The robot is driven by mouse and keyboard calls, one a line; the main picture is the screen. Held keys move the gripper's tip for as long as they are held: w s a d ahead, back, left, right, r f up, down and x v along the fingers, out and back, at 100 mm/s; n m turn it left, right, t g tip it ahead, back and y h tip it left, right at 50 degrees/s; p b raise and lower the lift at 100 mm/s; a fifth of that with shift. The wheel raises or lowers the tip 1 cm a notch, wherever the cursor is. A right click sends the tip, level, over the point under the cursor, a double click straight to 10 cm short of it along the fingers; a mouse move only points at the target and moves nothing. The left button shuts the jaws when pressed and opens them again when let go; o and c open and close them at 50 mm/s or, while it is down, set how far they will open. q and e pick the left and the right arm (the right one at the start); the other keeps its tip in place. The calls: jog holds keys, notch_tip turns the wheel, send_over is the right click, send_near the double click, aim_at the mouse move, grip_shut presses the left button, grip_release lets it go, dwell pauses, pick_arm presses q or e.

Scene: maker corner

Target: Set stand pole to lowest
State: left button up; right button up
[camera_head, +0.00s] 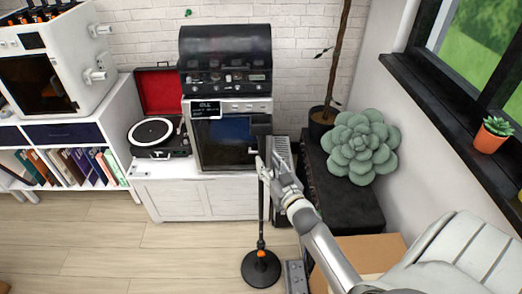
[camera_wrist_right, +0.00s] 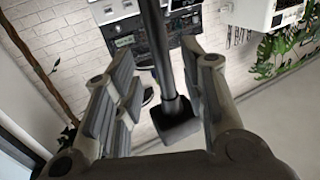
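The stand has a round black base (camera_head: 261,270) on the floor, an orange piece just above it, and a thin dark upright pole (camera_head: 260,215). A dark blocky part (camera_head: 262,130) shows at its upper end, against the oven-like machine. My right gripper (camera_head: 264,166) is at the upper part of the pole. In the right wrist view, the open fingers (camera_wrist_right: 163,95) stand on either side of the pole (camera_wrist_right: 163,50), with gaps to it. The pole ends there in a black block (camera_wrist_right: 176,121) between the fingers. My left gripper is not in view.
A white cabinet (camera_head: 185,200) with a red-lidded record player (camera_head: 158,130) and the machine (camera_head: 222,145) stands behind the pole. A dark bench (camera_head: 345,205) with a succulent (camera_head: 360,147) is to the right. A grey pedal-like box (camera_head: 294,277) lies beside the base. Floor to the left is clear.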

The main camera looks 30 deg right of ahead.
aim_at(262, 154)
jog(key=w, duration=0.4)
jog(key=w+d, duration=0.1)
jog(key=w, duration=0.1)
jog(key=shift+p, duration=0.3)
grip_shut()
